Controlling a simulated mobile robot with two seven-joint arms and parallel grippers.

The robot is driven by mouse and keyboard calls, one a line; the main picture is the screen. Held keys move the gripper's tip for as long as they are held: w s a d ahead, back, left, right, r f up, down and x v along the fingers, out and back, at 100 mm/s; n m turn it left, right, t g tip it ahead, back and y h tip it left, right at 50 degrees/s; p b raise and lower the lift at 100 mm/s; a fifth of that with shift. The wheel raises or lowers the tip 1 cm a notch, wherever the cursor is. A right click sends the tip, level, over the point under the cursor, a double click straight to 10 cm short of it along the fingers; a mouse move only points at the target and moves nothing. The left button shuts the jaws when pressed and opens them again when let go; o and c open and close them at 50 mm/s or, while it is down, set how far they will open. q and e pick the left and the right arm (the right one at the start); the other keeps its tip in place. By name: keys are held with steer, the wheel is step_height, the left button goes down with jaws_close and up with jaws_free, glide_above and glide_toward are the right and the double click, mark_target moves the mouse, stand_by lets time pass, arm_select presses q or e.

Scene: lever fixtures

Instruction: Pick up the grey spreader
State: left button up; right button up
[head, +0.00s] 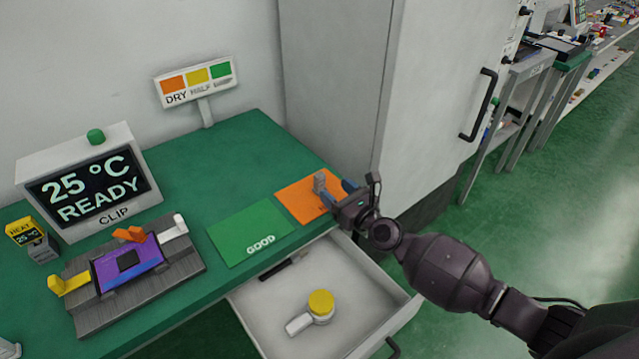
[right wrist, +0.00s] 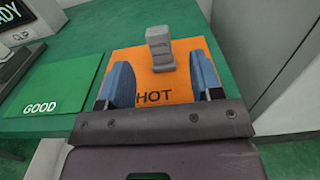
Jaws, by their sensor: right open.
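The grey spreader (right wrist: 160,48) stands on the orange HOT mat (right wrist: 124,58) in the right wrist view, near the mat's far edge. It also shows in the head view (head: 320,182), beside my gripper's fingers. My right gripper (head: 336,184) is over the orange mat at the right end of the green table. In the right wrist view its two blue fingers (right wrist: 162,80) are apart, with nothing between them. The spreader is just beyond the fingertips, roughly in line with the gap. I cannot tell whether a finger touches it. My left gripper is not in view.
A green GOOD mat (head: 250,232) lies left of the orange mat. An open drawer (head: 372,316) holding a yellow-topped item (head: 321,303) juts out below. A fixture with a purple board (head: 128,262) and a display box (head: 88,185) are at left. A grey cabinet (head: 420,90) stands close behind the gripper.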

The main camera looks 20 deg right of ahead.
mark_target(322, 178)
steer(key=shift+x, duration=3)
steer(key=shift+r, duration=0.2)
steer(key=c, duration=1)
steer(key=shift+r, duration=0.1)
